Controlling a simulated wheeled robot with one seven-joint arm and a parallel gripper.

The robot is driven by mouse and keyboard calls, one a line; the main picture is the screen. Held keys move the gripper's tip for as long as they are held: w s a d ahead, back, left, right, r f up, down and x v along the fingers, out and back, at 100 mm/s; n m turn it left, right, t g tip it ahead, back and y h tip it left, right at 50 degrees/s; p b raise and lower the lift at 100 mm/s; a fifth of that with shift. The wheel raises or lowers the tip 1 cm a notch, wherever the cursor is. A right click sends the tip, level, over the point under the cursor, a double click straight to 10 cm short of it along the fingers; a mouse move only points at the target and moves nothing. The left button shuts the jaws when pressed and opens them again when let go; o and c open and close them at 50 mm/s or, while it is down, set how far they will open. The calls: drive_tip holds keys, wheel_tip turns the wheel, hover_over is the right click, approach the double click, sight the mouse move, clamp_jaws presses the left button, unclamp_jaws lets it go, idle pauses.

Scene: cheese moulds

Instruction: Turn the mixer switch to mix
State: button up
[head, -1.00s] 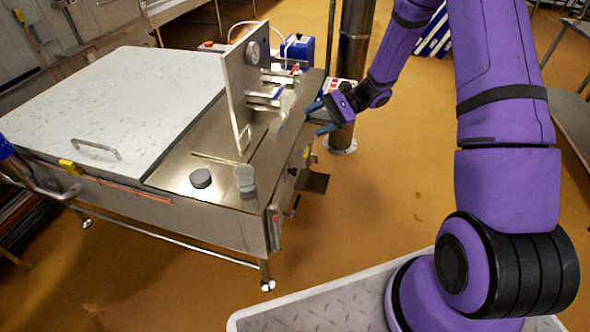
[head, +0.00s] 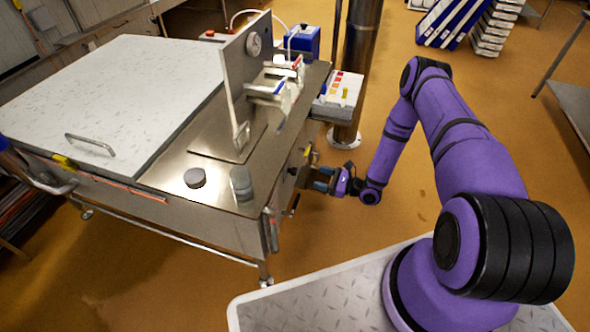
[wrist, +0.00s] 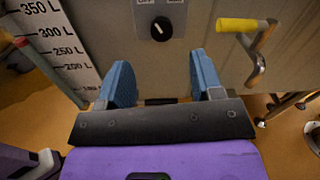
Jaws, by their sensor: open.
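The mixer switch (wrist: 161,28) is a round black knob with a pale pointer line on a light plate, on the steel front of the vat. In the wrist view it sits beyond and between my fingers, and the pointer tilts to the upper left. The label above it is cut off at the top edge. My gripper (wrist: 162,82) is open, with two blue fingers apart and nothing between them. It also shows in the head view (head: 318,178), close to the end face of the vat (head: 250,225). The knob is hard to make out in the head view.
A valve handle with a yellow grip (wrist: 238,25) juts out right of the switch. A litre scale (wrist: 50,45) is at the left. Two grey round pieces, one dark (head: 195,177) and one paler (head: 241,183), stand on the vat's top. Open floor lies right of the vat.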

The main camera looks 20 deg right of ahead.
sight(296, 172)
drive_tip(key=x, duration=0.7)
drive_tip(key=f+x, duration=0.1)
drive_tip(key=x, duration=0.2)
drive_tip(key=shift+w+a, duration=0.2)
drive_tip(key=shift+w, duration=0.05)
drive_tip(key=c, duration=0.9)
